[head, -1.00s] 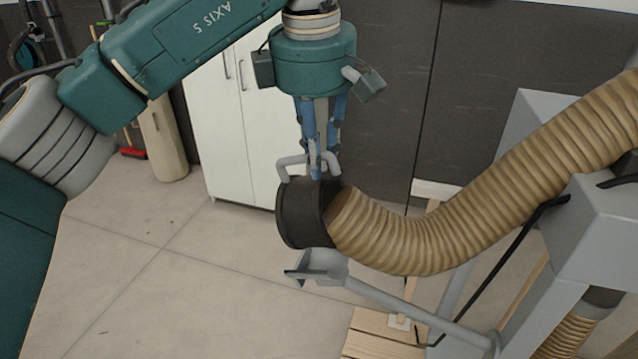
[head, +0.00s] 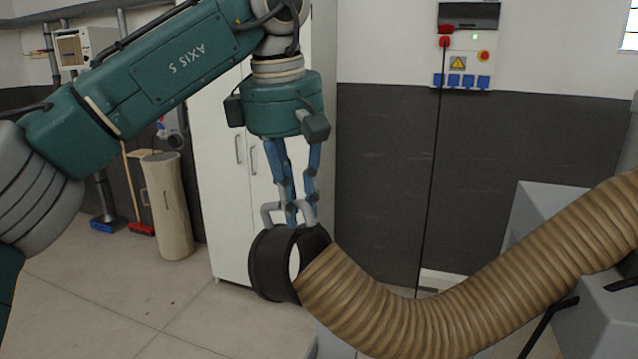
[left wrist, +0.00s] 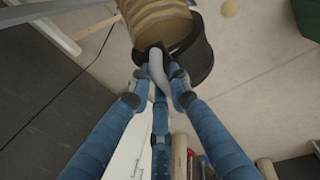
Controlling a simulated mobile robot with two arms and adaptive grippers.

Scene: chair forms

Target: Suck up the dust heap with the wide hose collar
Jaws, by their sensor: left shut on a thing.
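The wide hose collar (head: 268,266) is a black ring at the end of a ribbed tan hose (head: 400,316), with a grey handle (head: 269,212) on top. My left gripper (head: 295,211) comes down from above and its blue fingers are shut on this handle. The left wrist view shows the fingers around the handle (left wrist: 157,68), with the black collar (left wrist: 197,60) beyond. The collar's open mouth faces left in the head view. My right gripper is out of view.
A grey machine body (head: 600,310) stands at the right under the hose. A white cabinet (head: 226,150) stands behind my gripper. A tan rolled bundle (head: 167,205) and brooms (head: 140,228) stand at the left wall. The floor (head: 110,300) at lower left looks clear.

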